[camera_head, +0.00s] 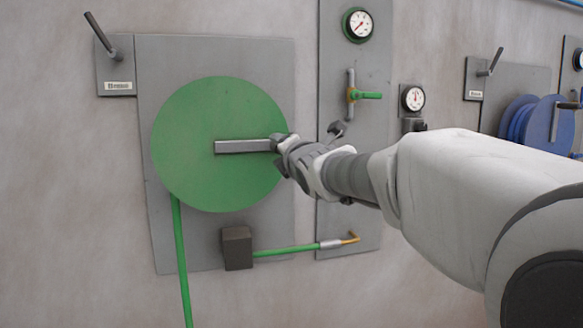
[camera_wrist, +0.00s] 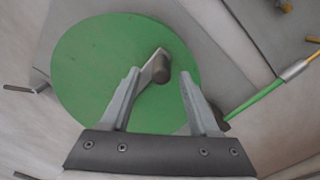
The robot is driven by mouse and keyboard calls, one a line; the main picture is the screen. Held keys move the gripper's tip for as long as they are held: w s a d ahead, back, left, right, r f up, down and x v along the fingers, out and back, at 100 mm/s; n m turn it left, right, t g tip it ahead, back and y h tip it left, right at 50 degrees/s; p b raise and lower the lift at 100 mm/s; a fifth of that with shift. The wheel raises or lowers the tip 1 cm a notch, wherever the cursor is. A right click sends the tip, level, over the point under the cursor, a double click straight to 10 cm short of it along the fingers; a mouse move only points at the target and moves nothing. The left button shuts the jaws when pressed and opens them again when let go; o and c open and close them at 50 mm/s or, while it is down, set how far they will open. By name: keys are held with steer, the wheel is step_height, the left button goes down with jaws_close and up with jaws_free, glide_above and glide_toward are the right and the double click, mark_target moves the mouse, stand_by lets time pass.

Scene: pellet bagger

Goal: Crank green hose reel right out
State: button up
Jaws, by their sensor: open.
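The green hose reel (camera_head: 200,110) is a large round disc on a grey wall plate. Its grey crank arm (camera_head: 243,146) points right from the middle of the disc. My gripper (camera_head: 281,144) is at the crank's outer end and hides the knob in the head view. In the wrist view my gripper (camera_wrist: 160,76) is open, and the dark crank knob (camera_wrist: 162,71) shows in the gap between the fingertips; I cannot tell how deep it sits. Green hose (camera_head: 181,255) hangs down from the reel's lower left.
A brake lever (camera_head: 99,32) stands at the plate's upper left. A dark box (camera_head: 237,248) and a short green hose with a brass nozzle (camera_head: 350,239) are below. A green-handled valve (camera_head: 368,95) and gauges are right. A blue reel (camera_head: 540,122) is farther right.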

steer(key=b+v, duration=0.2)
steer(key=v, duration=0.9)
steer(key=shift+s, duration=0.25)
steer(key=shift+d, duration=0.15)
steer(key=s+d+f+m+g+h, duration=0.1)
steer(key=s+d+f+m+g, duration=0.25)
steer(key=s+f+m, duration=0.6)
steer(key=s+d+f+m+g+h, duration=0.25)
steer(key=s+f+m+g, duration=0.25)
steer(key=s+f+m, duration=0.4)
steer(key=s+d+f+m+g+h, duration=0.1)
steer(key=s+d+f+m+g, duration=0.3)
steer(key=s+f+m, duration=0.55)
step_height(320, 180, up, 17)
steer(key=w+p, duration=0.2)
steer(key=p, duration=1.6)
steer(key=shift+r+p, duration=0.2)
steer(key=shift+p, duration=0.2)
